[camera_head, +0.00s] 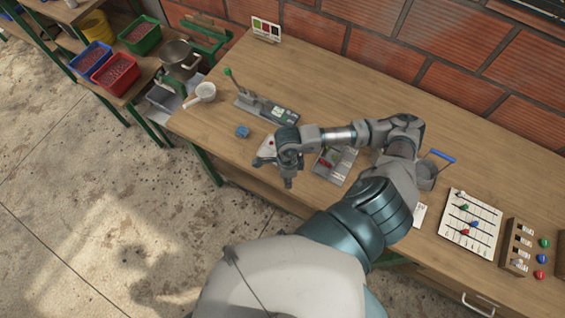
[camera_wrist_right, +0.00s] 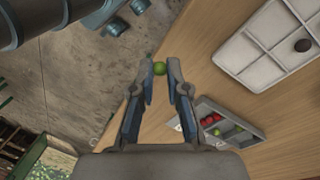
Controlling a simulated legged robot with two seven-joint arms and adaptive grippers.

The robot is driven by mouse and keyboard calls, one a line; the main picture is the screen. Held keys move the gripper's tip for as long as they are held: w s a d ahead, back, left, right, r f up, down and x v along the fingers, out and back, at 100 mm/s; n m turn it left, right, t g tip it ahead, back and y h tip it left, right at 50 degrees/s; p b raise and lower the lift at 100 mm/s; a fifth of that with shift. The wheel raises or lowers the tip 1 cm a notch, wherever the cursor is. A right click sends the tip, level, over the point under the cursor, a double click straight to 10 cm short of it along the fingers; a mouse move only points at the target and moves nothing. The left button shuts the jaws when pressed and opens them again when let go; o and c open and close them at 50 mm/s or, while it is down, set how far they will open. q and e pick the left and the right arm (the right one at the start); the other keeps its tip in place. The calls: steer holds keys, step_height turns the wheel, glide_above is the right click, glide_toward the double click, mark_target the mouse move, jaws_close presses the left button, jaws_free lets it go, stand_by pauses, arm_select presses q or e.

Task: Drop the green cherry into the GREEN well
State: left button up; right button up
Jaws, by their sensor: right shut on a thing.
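My right gripper (camera_head: 276,165) is over the wooden table's near edge in the head view. In the right wrist view my right gripper (camera_wrist_right: 160,72) is shut on a small round green cherry (camera_wrist_right: 159,69), held at the fingertips. A grey divided tray (camera_head: 345,166) stands on the table, partly hidden by my arm. It also shows in the right wrist view (camera_wrist_right: 255,143), lower right of the fingertips and apart from them, with red cherries (camera_wrist_right: 211,119) and green cherries (camera_wrist_right: 217,131) inside. I cannot tell which compartment is the GREEN well. My left gripper is not in view.
A white divided tray (camera_wrist_right: 245,48) holding a dark bean is at the wrist view's upper right. A bead board (camera_head: 470,223) lies right. Concrete floor is below the table edge.

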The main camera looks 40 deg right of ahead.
stand_by(0.3)
steer(key=shift+w+d+r+p, duration=0.15)
steer(key=shift+d+p, duration=0.1)
steer(key=shift+p, duration=0.1)
steer(key=d+p, duration=0.1)
steer(key=w+d+p, duration=0.1)
steer(key=d+r+p, duration=0.1)
steer(key=shift+w+d+r+p, duration=0.1)
steer(key=shift+w+p, duration=0.25)
steer(key=w+d+p, duration=0.1)
steer(key=d+p, duration=0.4)
steer(key=d, duration=0.2)
steer(key=p, duration=0.4)
glide_above(334, 153)
steer(key=f+b, duration=0.4)
steer(key=shift+w+d+f, duration=0.1)
steer(key=shift+w+f, duration=0.2)
steer(key=shift+f+b, duration=0.2)
steer(key=shift+b, duration=0.15)
steer(key=shift+d, duration=0.1)
